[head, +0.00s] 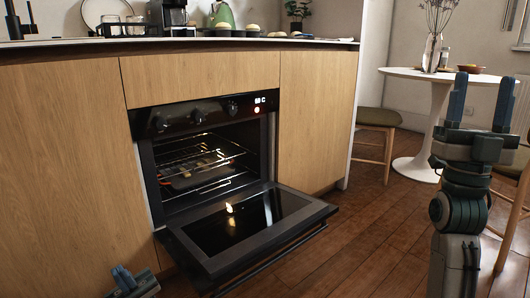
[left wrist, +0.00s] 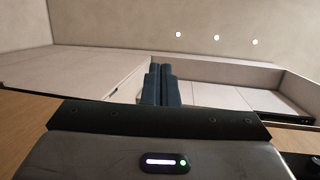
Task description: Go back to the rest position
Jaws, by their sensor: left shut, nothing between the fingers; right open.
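My right gripper (head: 481,101) is raised upright at the right of the head view, its two blue fingers apart and nothing between them. My left gripper (head: 124,276) shows only in part at the bottom left of the head view, low in front of the cabinet. In the left wrist view its blue fingers (left wrist: 158,84) are together, with nothing held.
The oven (head: 205,150) stands open, its door (head: 260,235) folded down into the room. A tray (head: 195,172) with food sits on a rack inside. The counter (head: 180,42) holds kitchen items. A round white table (head: 400,73) and stools stand at the right. Wooden floor is clear between.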

